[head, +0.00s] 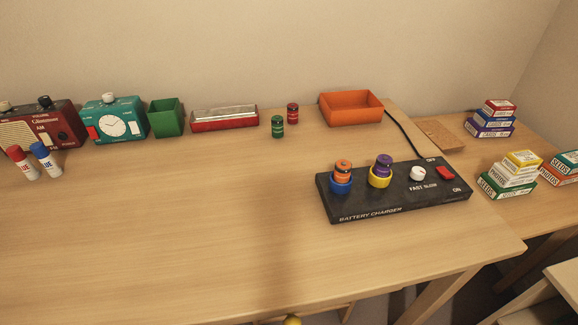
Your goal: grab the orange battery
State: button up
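The orange battery (343,168) stands upright in the blue socket (341,186) at the left of the black battery charger (350,208). A purple battery (384,163) stands upright in the yellow socket (380,180) just to its right. The charger lies on the right part of the wooden desk, near its right edge. My gripper is not in view.
A green battery (277,127) and a red battery (292,113) stand farther back. The desk's front left (150,240) is clear.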

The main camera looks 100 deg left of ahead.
aim_at(342, 170)
jog(key=u, duration=0.4)
jog(key=l+u, duration=0.1)
jog(key=u, duration=0.35)
jog(key=k+u, duration=0.1)
jog(key=u, duration=0.75)
jog(key=k+u, duration=0.1)
jog(key=u, duration=0.7)
jog(key=j+z, duration=0.1)
jog(key=j, duration=0.15)
jog(key=k+j+z, duration=0.1)
jog(key=k+j, duration=0.05)
jog(key=j, duration=0.05)
